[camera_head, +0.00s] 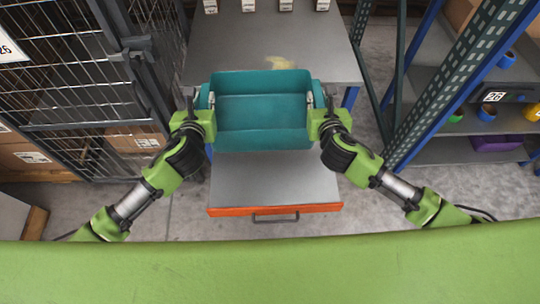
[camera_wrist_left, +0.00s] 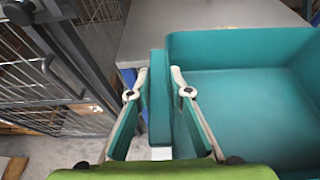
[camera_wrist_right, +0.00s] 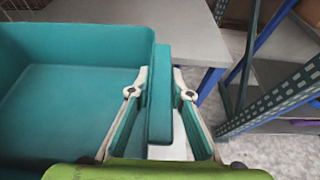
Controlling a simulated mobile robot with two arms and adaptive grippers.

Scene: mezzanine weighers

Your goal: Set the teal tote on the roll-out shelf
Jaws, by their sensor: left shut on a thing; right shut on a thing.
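The teal tote (camera_head: 262,112) is open-topped and looks empty. In the head view it is between my two grippers, over the back part of the roll-out shelf (camera_head: 270,180), a grey board with an orange front edge and a dark handle. I cannot tell from above whether the tote touches the shelf. My left gripper (camera_head: 211,99) is shut on the tote's left side rim (camera_wrist_left: 159,100). My right gripper (camera_head: 309,99) is shut on its right side rim (camera_wrist_right: 160,95). The tote looks about level.
A grey table (camera_head: 230,45) stands behind the tote, with a pale yellowish patch and several small labelled boxes at its back. A wire cage (camera_head: 70,70) is on the left. A blue-framed rack (camera_head: 455,150) with coloured items is on the right. Floor shows on both sides of the shelf.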

